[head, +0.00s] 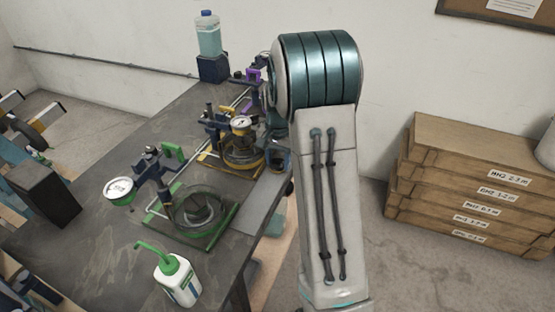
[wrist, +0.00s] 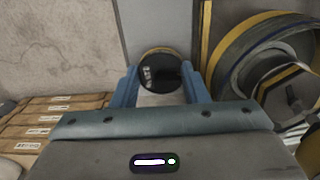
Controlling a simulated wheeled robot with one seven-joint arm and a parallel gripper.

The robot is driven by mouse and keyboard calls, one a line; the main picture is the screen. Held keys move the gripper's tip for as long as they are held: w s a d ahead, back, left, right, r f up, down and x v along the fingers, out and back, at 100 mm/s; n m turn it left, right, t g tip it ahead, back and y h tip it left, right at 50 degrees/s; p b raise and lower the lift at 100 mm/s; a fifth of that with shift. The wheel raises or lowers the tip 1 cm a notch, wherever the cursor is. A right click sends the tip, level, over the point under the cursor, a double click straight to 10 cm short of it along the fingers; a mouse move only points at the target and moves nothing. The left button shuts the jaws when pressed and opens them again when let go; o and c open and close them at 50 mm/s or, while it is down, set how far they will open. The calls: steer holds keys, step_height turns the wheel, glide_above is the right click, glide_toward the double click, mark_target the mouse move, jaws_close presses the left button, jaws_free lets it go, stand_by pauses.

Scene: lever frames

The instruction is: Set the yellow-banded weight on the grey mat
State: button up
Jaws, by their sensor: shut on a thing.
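My gripper (wrist: 159,70) is shut on the yellow-banded weight (wrist: 160,73), a dark round piece with a yellow rim at its far side and pale marking on its top. The blue fingers grip it from left and right in the wrist view. A plain grey strip, which looks like the grey mat (wrist: 155,22), shows beyond the weight. In the head view the grey mat (head: 243,228) lies along the table's right edge. There my arm hides the weight and most of the gripper. I cannot tell whether the weight touches the mat.
A yellow-ringed fixture (wrist: 232,45) stands close on the right in the wrist view. On the table (head: 105,245) are a green-framed fixture (head: 200,212), a white bottle with green spout (head: 178,280) and a blue-liquid bottle (head: 208,38). Stacked boxes (head: 455,185) stand at right.

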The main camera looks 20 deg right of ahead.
steer(key=shift+f, duration=0.2)
steer(key=o, duration=1.1)
steer(key=shift+o, duration=0.2)
step_height(320, 180, up, 12)
steer(key=s+a+n+t, duration=0.1)
steer(key=s+a+n, duration=0.3)
steer(key=s, duration=0.8)
steer(key=s+a+n+t, duration=0.2)
steer(key=s+a+n, duration=0.3)
steer(key=s, duration=0.8)
steer(key=shift+a, duration=1.15)
steer(key=shift+w, duration=0.1)
